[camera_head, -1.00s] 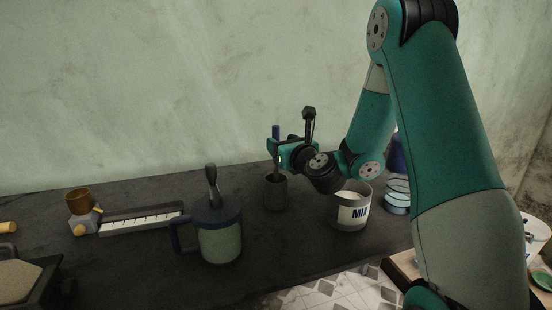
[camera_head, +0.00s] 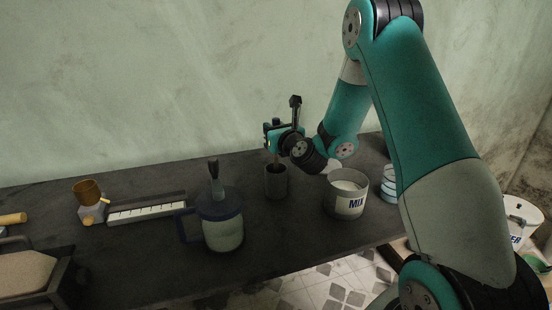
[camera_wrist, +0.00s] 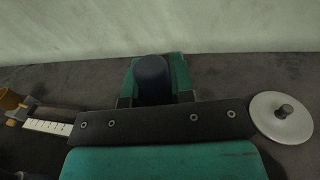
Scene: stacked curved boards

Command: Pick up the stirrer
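The stirrer's dark blue handle (camera_wrist: 152,80) stands between the two teal fingers of my gripper (camera_wrist: 154,92) in the wrist view and fills the gap between them. My gripper (camera_head: 275,136) is shut on the handle, just above a dark cylindrical cup (camera_head: 277,183) on the table. The stirrer's lower part runs down into the cup, and its end is hidden inside. The handle is mostly covered by the gripper in the head view.
A grey MIX tin (camera_head: 346,202) stands right of the cup, with a striped jar (camera_head: 389,183) beyond. A lidded mug (camera_head: 222,232) is in front left. A small keyboard-like strip (camera_head: 147,212) lies farther left. The wall (camera_head: 150,80) is close behind the table (camera_head: 150,262).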

